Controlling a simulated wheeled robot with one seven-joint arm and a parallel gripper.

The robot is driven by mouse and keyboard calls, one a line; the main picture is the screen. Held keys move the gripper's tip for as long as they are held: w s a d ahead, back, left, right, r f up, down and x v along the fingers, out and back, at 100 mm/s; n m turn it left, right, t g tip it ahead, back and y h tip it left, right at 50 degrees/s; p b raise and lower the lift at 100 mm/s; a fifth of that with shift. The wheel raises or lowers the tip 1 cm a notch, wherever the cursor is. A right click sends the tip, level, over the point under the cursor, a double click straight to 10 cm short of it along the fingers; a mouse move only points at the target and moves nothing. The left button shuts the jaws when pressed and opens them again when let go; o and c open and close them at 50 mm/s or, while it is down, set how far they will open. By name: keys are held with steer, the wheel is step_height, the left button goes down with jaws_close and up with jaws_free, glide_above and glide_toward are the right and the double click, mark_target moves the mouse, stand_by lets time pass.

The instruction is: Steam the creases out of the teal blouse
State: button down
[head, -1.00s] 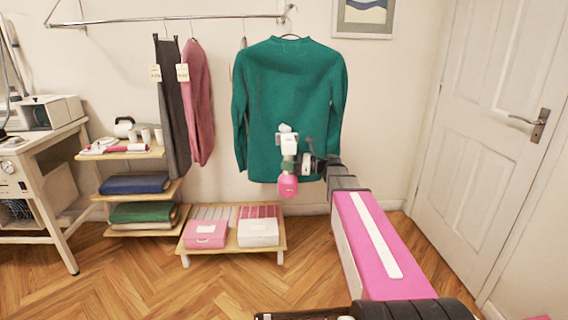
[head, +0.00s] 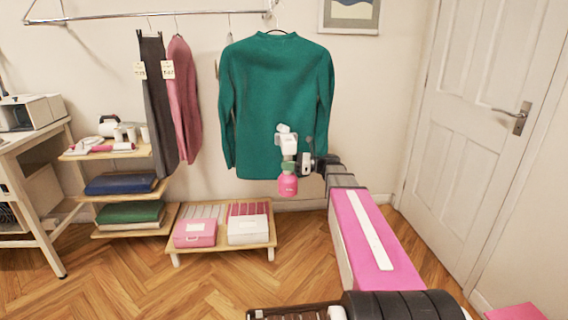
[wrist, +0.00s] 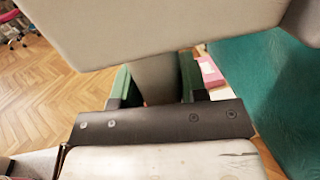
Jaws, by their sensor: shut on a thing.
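The teal blouse (head: 270,95) hangs on a hanger from the rail. Its front looks mostly smooth at this distance; I cannot make out single creases. My gripper (head: 289,166) is shut on the white and pink steamer (head: 287,185), held upright in front of the blouse's lower right part. In the wrist view the green fingers of my gripper (wrist: 157,85) close on the steamer's pale handle (wrist: 155,76). The steamer's wide pale body (wrist: 150,30) fills the top there. The blouse (wrist: 285,95) shows at the right. I cannot tell whether the steamer touches it.
Dark trousers (head: 160,100) and a pink garment (head: 183,105) hang to the left. A low stand (head: 225,247) with a pink box (head: 195,233) and a white box (head: 248,229) is below. A shelf (head: 128,228) and a table (head: 35,135) stand left. A door (head: 465,130) is right.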

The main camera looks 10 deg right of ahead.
steer(key=shift+d+f, duration=0.25)
steer(key=shift+d, duration=0.4)
steer(key=shift+d+f, duration=0.2)
steer(key=shift+d, duration=0.4)
steer(key=shift+d+f, duration=0.25)
steer(key=shift+d, duration=0.4)
steer(key=shift+s, duration=0.15)
stand_by(1.9)
steer(key=s, duration=1.1)
steer(key=shift+s, duration=0.4)
stand_by(1.4)
